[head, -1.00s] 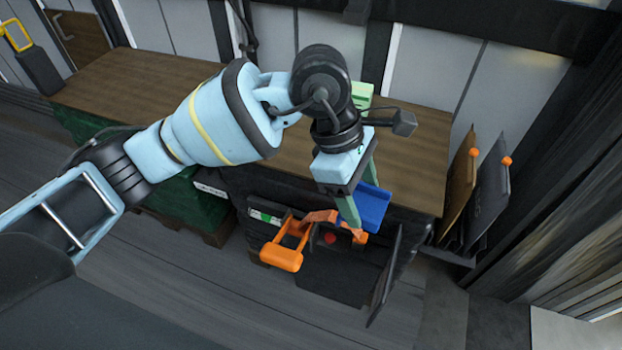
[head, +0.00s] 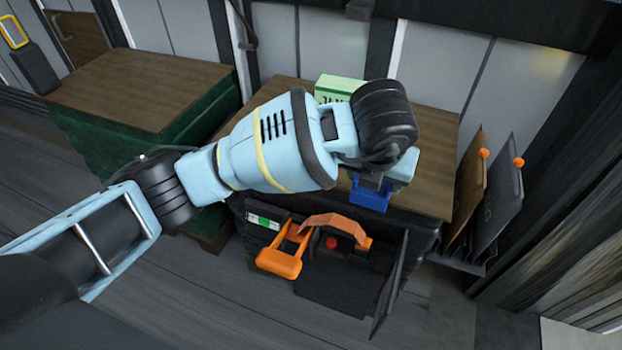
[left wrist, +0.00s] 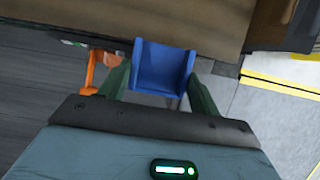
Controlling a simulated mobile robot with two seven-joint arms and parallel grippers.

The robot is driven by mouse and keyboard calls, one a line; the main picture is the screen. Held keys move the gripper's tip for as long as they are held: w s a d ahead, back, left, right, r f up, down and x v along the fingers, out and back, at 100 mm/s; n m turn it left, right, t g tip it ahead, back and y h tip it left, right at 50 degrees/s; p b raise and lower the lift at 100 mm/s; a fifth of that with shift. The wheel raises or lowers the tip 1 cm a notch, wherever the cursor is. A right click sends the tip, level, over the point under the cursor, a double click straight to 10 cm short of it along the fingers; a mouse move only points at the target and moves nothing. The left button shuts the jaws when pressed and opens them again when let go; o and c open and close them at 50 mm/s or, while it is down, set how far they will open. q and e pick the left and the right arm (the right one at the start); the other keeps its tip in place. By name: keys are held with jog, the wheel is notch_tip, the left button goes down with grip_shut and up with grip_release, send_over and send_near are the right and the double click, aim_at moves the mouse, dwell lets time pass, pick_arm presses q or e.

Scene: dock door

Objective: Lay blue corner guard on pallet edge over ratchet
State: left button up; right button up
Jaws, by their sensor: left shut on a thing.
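The blue corner guard (head: 370,194) is at the front edge of the right wooden-topped pallet load (head: 428,150). In the left wrist view the guard (left wrist: 163,68) sits between the two green fingers of my left gripper (left wrist: 160,82), which is shut on it. It overlaps the brown top's edge (left wrist: 90,15) there; I cannot tell whether it touches. In the head view my wrist covers most of the gripper. Orange hardware (head: 338,222) is on the load's dark front, below and left of the guard; I cannot tell which part is the ratchet. My right gripper is not in view.
A green box (head: 338,88) stands on the load, behind my arm. An open dark flap (head: 388,290) and an orange handle (head: 279,262) stick out in front. Panels with orange knobs (head: 497,195) lean at right. Another wooden-topped load (head: 140,90) stands left.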

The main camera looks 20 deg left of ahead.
pick_arm(q)
jog(key=w+a, duration=0.2)
jog(key=a, duration=0.2)
jog(key=w+a+f, duration=0.1)
jog(key=w+a, duration=0.1)
jog(key=a, duration=0.3)
jog(key=w+a, duration=0.2)
jog(key=a, duration=0.2)
jog(key=shift+a+f, duration=0.2)
jog(key=shift+a, duration=0.2)
jog(key=f, duration=0.2)
jog(key=a+f, duration=0.1)
jog(key=shift+w+f, duration=0.2)
jog(key=shift+w, duration=0.05)
jog(key=shift+f, duration=0.1)
jog(key=shift+f, duration=0.4)
jog(key=shift+f, duration=0.2)
jog(key=o, duration=1)
